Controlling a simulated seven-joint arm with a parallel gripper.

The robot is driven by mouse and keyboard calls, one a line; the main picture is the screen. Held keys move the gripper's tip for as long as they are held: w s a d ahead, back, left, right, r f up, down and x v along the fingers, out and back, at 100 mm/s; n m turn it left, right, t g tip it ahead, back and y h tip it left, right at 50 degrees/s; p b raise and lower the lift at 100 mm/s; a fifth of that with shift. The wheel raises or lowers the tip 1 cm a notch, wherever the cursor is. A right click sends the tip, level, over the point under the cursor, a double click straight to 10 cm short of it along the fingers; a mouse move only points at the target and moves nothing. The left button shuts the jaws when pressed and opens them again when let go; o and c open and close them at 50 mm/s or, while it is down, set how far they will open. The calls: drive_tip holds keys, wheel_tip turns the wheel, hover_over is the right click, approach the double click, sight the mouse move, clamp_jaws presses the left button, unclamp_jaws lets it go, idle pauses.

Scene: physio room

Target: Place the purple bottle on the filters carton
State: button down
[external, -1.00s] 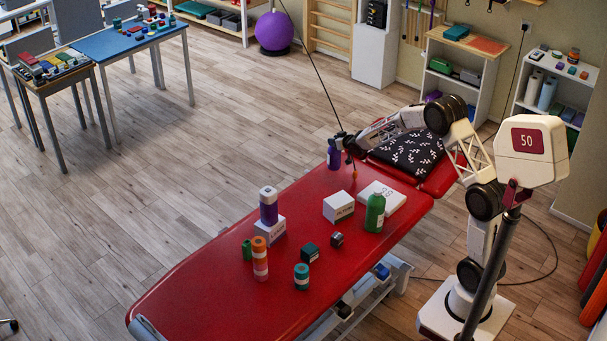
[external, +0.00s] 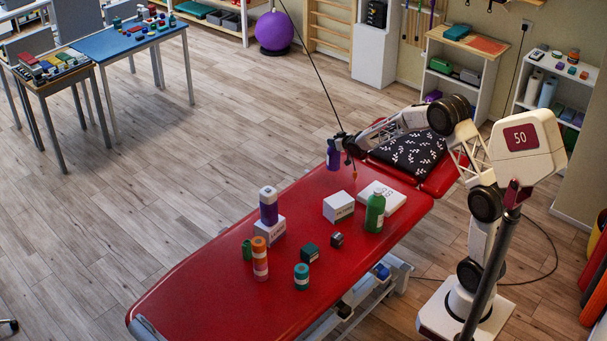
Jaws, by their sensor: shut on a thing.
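A purple bottle (external: 333,159) hangs upright below my gripper (external: 337,143) at the far left edge of the red table. My gripper is shut on its top; the fingers are small and partly hidden. Three white cartons are on the table: a cube-shaped one (external: 338,208) in the middle, a flat one (external: 394,202) to its right, and one (external: 276,234) nearer. I cannot read which is the filters carton. A second purple bottle with a white band and pale cap (external: 268,207) stands on the nearer carton.
A green bottle (external: 375,213) stands before the flat carton. An orange-banded bottle (external: 260,260), a teal jar (external: 301,277), a small green item (external: 247,250) and two small dark boxes (external: 310,253) stand nearer. A patterned cushion (external: 408,153) lies at the far end. The near end is clear.

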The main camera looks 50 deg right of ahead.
drive_tip(key=s+a+r, duration=0.4)
drive_tip(key=s+a, duration=0.3)
drive_tip(key=s, duration=0.1)
drive_tip(key=s+a+r, duration=0.5)
drive_tip(key=s+a, duration=0.3)
drive_tip(key=shift+a+m+h, duration=0.3)
drive_tip(key=shift+s, duration=0.1)
wheel_tip(320, 180, down, 6)
drive_tip(key=shift+f, duration=0.15)
drive_tip(key=shift+f, duration=1.95)
